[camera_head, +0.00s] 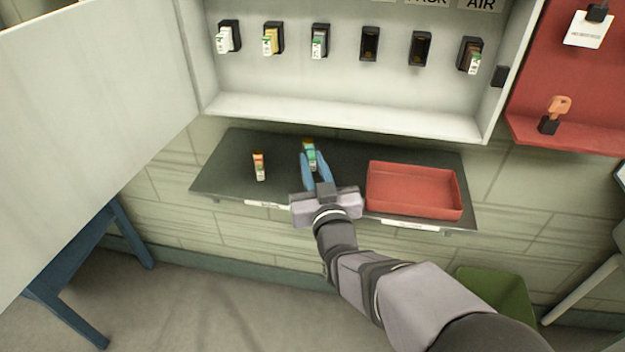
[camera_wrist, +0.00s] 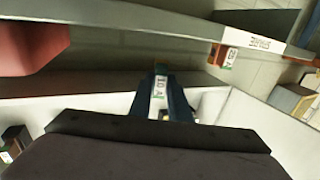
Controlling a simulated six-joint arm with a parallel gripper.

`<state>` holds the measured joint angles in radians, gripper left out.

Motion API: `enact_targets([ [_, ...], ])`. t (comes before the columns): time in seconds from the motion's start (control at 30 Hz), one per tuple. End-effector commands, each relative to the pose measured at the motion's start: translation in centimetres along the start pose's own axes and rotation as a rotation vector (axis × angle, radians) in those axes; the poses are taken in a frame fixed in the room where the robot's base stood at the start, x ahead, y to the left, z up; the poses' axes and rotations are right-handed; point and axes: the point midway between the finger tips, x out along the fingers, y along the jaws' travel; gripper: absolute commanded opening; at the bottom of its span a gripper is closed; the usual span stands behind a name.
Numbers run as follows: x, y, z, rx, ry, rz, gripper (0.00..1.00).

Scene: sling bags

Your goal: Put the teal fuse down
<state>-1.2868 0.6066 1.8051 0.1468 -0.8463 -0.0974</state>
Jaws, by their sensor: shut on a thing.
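The teal fuse (camera_head: 310,156) is a small block with a white and green label, and its top end looks orange-yellow. My gripper (camera_head: 313,164) is shut on it, with the blue fingers on either side. In the head view they show over the dark shelf, left of the red tray. Whether the fuse touches the shelf cannot be told. In the wrist view the labelled face of the teal fuse (camera_wrist: 160,88) shows between the dark fingertips (camera_wrist: 161,96); its sides are partly hidden.
An orange fuse (camera_head: 259,166) stands on the dark shelf (camera_head: 226,171) to the left. The red tray (camera_head: 413,208) is empty, on the right. Above is a white cabinet (camera_head: 350,118) with several holders, two of them empty (camera_head: 369,44). A red panel (camera_head: 565,132) is at right.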

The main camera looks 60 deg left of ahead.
Motion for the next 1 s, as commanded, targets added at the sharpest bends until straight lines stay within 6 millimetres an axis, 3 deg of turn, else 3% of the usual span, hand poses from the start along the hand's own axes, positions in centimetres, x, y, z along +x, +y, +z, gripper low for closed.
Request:
enact_targets([
  [0.17, 0.0, 0.0, 0.6, 0.000, -0.001, 0.000, 0.00],
  [0.5, 0.0, 0.0, 4.3, -0.001, -0.001, 0.000, 0.00],
  [0.97, 0.0, 0.0, 4.9, 0.000, 0.001, 0.000, 0.00],
  [1.0, 0.0, 0.0, 4.8, 0.000, 0.000, 0.000, 0.21],
])
